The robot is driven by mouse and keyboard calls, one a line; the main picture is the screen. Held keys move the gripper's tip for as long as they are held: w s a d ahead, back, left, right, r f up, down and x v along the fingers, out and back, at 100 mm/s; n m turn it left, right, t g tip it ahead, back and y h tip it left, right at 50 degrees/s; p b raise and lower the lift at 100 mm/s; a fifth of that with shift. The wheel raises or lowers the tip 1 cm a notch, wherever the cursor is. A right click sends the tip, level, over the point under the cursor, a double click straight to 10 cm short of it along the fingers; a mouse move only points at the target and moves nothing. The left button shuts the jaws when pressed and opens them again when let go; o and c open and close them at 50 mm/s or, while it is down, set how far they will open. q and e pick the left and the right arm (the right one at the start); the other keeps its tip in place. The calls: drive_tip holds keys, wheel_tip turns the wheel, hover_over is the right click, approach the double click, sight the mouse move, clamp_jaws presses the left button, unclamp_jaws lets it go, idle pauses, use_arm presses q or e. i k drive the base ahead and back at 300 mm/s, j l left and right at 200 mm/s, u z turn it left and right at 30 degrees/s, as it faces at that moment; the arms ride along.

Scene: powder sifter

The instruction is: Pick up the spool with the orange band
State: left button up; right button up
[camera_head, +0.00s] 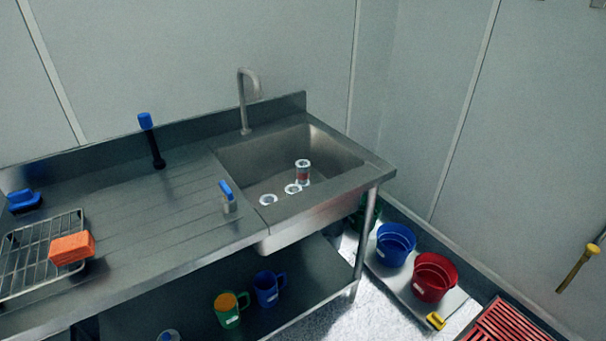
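A pale, roughly cylindrical spool (302,165) stands upright in the sink, with a reddish-orange band below its light top. Two more pale round pieces, one in the middle (293,189) and one at the left (268,200), show by the sink's near side. Their lower parts are hidden by the sink's front edge, and I cannot make out any bands on them. Neither of my grippers is in view.
The steel sink (345,180) has a tall faucet (243,95) behind it. A drying rack (20,265) with an orange sponge (72,247) is at left on the counter. A blue-handled brush (227,192) stands near the sink's left side. Blue and red buckets (433,278) stand at right.

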sight(302, 165)
drive_tip(key=i+l+z, duration=0.1)
drive_tip(key=i+l, duration=0.6)
drive_tip(key=i, duration=0.2)
drive_tip(key=i+l+z, duration=0.15)
drive_tip(key=i+l, duration=0.2)
drive_tip(key=i, duration=0.1)
